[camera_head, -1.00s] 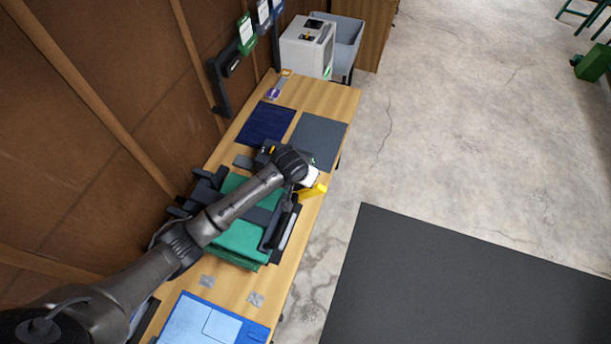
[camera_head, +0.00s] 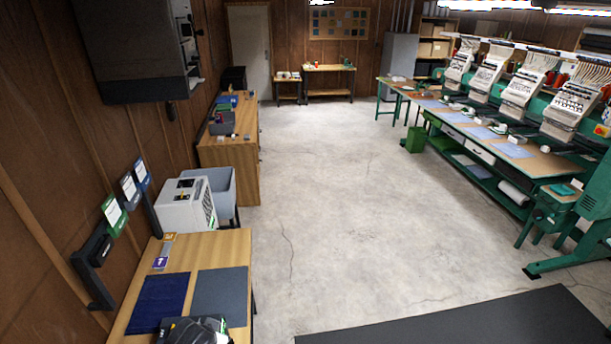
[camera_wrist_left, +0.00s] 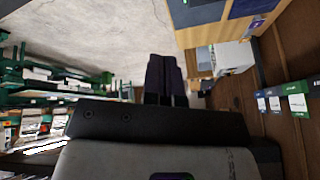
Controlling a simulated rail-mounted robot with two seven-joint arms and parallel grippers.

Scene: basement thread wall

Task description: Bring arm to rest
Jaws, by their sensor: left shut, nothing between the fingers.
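My left gripper (camera_wrist_left: 164,60) shows in the left wrist view as two dark fingers side by side. They are shut, with nothing seen between them. They stand over the bare floor beside the worktable (camera_wrist_left: 202,14), touching nothing that I can see. In the head view, part of a dark shape shows at the bottom edge over the worktable (camera_head: 216,248); I cannot tell how much of it is my arm. My left gripper cannot be made out there. My right gripper is in neither view.
A navy mat (camera_head: 158,303) and a grey mat (camera_head: 220,292) lie on the worktable. A white boxy machine (camera_head: 187,204) and grey bin (camera_head: 222,190) stand beyond it. Green embroidery machines (camera_head: 520,95) line the right. The concrete floor (camera_head: 340,200) between is open; a black mat (camera_head: 470,320) lies near.

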